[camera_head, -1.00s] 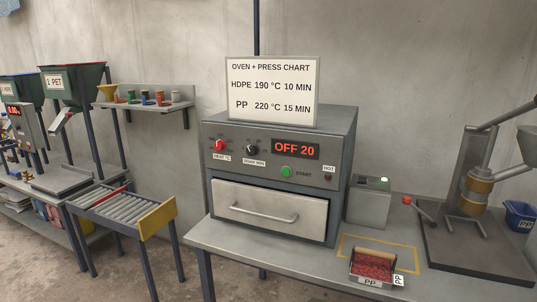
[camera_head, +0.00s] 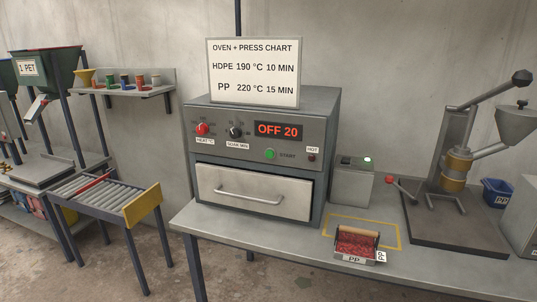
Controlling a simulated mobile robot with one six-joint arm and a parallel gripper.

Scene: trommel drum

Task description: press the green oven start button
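The green start button (camera_head: 269,154) sits on the front panel of the grey oven (camera_head: 322,180), left of the word START. The oven display (camera_head: 278,130) reads OFF 20 in red. A red heat knob (camera_head: 202,129) and a black soak knob (camera_head: 235,132) are left of the display. The oven drawer (camera_head: 252,193) looks shut. The chart (camera_head: 252,73) on top lists HDPE 190 °C 10 min and PP 220 °C 15 min. My gripper is not in view.
A PP tray of red flakes (camera_head: 357,246) stands on the bench near the yellow outline (camera_head: 399,236). A grey box with a green light (camera_head: 352,183) and a lever press (camera_head: 457,165) are to the right. A roller stand (camera_head: 140,207) is left of the bench.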

